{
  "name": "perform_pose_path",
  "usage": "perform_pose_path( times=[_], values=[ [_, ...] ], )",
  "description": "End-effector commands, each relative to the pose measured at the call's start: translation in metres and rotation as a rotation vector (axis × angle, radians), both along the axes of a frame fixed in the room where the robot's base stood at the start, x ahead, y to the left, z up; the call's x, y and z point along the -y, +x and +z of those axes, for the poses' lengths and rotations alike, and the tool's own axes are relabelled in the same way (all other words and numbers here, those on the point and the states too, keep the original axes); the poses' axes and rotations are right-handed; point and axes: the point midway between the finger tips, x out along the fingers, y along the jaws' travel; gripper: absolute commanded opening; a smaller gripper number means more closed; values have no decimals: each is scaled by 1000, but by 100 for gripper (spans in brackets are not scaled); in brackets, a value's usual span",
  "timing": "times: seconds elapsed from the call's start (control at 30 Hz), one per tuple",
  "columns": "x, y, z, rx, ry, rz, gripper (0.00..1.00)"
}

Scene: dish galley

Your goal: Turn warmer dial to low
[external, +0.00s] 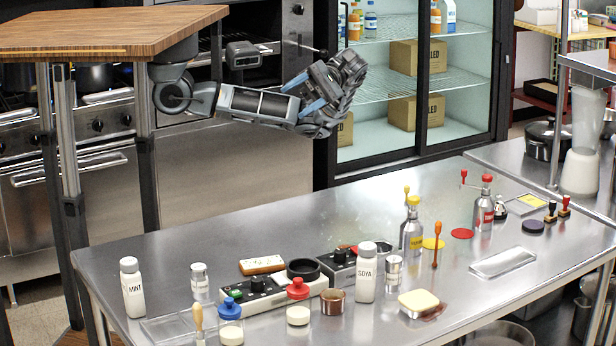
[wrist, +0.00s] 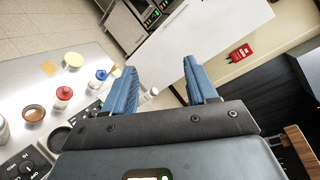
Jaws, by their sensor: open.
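Two low control boxes stand on the steel counter. The left box (external: 262,298) has a black panel with a black dial (external: 257,284) and a green button.
A black ring (external: 303,268) sits between the boxes. Jars with a blue lid (external: 229,309) and a red lid (external: 298,300), a brown cup (external: 333,301) and a white SOYA bottle (external: 366,275) crowd their front. The counter's back left is clear. A wooden-topped table (external: 110,30) stands at left.

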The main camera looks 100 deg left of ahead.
Motion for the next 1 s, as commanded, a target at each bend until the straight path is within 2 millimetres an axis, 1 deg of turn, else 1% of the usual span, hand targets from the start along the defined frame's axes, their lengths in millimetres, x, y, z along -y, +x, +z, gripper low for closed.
perform_pose_path(
  times=[0.03, 0.07, 0.1, 0.17, 0.2, 0.23, 0.27, 0.3, 0.37, 0.4, 0.47, 0.5, 0.6, 0.7, 0.8, 0.9, 1.0],
  values=[
    [27, -10, -29, -13, 125, -22, 57],
    [39, -14, -46, -25, 197, -29, 57],
    [53, -19, -69, -39, 292, -32, 57],
    [68, -25, -104, -55, 436, -26, 57],
    [74, -26, -127, -63, 531, -11, 57],
    [77, -26, -145, -66, 601, 2, 57],
    [79, -26, -161, -68, 671, 19, 57],
    [79, -23, -183, -71, 763, 48, 57],
    [74, -16, -213, -71, 897, 103, 57],
    [68, -9, -231, -69, 982, 148, 57],
    [55, 5, -254, -62, 1104, 226, 57],
    [44, 14, -267, -56, 1177, 282, 57],
    [16, 41, -285, -39, 1325, 425, 57],
    [-10, 64, -291, -25, 1421, 549, 57],
    [-27, 78, -292, -18, 1474, 630, 57],
    [-35, 84, -293, -15, 1497, 666, 57],
    [-36, 85, -301, -16, 1500, 671, 57]
  ],
)
